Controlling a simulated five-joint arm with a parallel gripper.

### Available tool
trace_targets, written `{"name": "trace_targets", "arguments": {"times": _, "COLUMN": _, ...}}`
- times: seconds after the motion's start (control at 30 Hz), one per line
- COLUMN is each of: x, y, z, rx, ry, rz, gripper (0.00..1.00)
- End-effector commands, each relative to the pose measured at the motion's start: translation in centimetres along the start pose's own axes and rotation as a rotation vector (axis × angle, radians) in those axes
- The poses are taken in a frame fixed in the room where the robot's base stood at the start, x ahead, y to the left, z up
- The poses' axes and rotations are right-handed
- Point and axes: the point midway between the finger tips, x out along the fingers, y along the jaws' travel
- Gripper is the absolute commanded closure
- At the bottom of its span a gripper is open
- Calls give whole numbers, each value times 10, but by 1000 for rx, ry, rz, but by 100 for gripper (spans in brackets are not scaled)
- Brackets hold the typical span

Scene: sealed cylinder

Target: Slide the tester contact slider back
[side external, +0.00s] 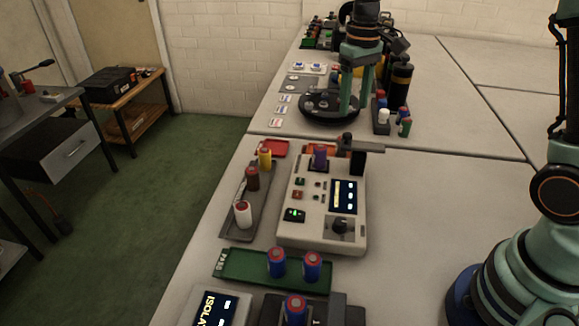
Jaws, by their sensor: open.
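The tester (299,223) is a pale box with a lit screen, buttons and a dark knob, in the middle of the side external view. My gripper (356,106) points down with two teal fingers, open and apparently empty. In the picture it is above the slider, in front of a round black dish; its true depth is unclear.
A grey tray (232,221) left of the tester holds yellow, brown and white cylinders. A green tray (236,267) in front holds two blue-and-red cylinders. Another stands in a dark fixture (345,313). The table right of the tester is clear.

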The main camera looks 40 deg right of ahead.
Motion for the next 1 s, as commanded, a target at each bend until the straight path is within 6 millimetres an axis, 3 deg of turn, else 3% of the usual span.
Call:
{"name": "trace_targets", "arguments": {"times": 0.1, "x": -23, "y": 0, "z": -1, "rx": 1, "ry": 4, "rz": 0, "gripper": 41}}
{"name": "trace_targets", "arguments": {"times": 0.3, "x": -45, "y": 1, "z": 0, "rx": 1, "ry": 0, "rz": 0, "gripper": 41}}
{"name": "trace_targets", "arguments": {"times": 0.77, "x": -52, "y": 0, "z": 1, "rx": 1, "ry": 2, "rz": 0, "gripper": 41}}
{"name": "trace_targets", "arguments": {"times": 1.0, "x": -68, "y": -7, "z": 28, "rx": -1, "ry": 92, "rz": 5, "gripper": 41}}
